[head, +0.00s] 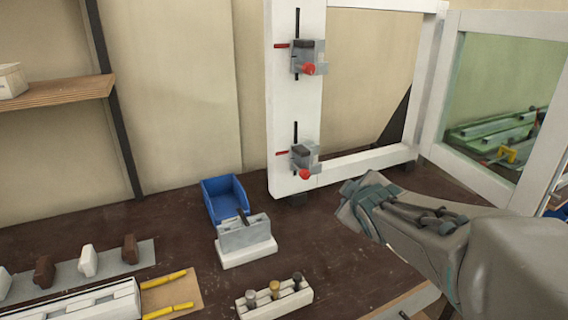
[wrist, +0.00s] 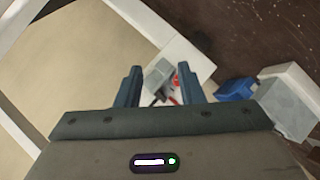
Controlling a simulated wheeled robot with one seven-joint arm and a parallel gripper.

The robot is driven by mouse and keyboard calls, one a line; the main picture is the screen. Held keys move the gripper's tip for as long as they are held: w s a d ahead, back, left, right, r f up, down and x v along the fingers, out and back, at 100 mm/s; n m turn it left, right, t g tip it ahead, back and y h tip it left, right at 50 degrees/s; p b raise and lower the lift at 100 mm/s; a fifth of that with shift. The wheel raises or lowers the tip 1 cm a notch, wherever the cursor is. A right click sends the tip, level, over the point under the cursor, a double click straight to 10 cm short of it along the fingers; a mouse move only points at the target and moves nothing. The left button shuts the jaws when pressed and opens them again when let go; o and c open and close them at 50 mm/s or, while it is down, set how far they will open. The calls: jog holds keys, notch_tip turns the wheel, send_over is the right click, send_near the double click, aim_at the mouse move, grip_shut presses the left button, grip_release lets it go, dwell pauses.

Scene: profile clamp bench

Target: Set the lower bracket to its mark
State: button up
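The lower bracket (head: 304,158) is a grey block with a red knob, on the white upright (head: 283,100) beside a black vertical slot. A red mark (head: 282,153) sticks out at its left; I cannot tell whether the bracket lines up with it. In the wrist view a grey bracket with red parts (wrist: 159,76) shows beyond and between my fingers. The upper bracket (head: 308,58) sits higher on the same upright. My gripper (wrist: 160,85) is open, its two fingers apart with nothing between them. In the head view my gripper (head: 350,195) is right of and below the lower bracket.
A blue bin (head: 224,197) and a grey block on a white base (head: 245,250) stand left of the upright. A white holder with several pegs (head: 274,300) is at the front. A greenish panel in a white frame (head: 500,85) stands at the right.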

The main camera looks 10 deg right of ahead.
aim_at(305, 155)
jog(key=w+a+n+t+y+b, duration=0.1)
jog(key=w+a+n+y, duration=0.1)
jog(key=w+n, duration=0.2)
jog(key=w+a+r+n+t+y+b, duration=0.1)
jog(key=w+a+n+t+y+b, duration=0.1)
jog(key=w, duration=0.6)
jog(key=w+a+n+t+y+b, duration=0.1)
jog(key=w+a+n+y+b, duration=0.1)
jog(key=w+n, duration=0.4)
jog(key=shift+w+a+r+n+t+y, duration=0.15)
jog(key=shift+w+a+n+y, duration=0.05)
jog(key=shift+a+y, duration=0.25)
jog(key=shift+w+a+r+n+t+y, duration=0.1)
jog(key=shift+w+a+n+t+y, duration=0.1)
jog(key=shift+a+y, duration=0.2)
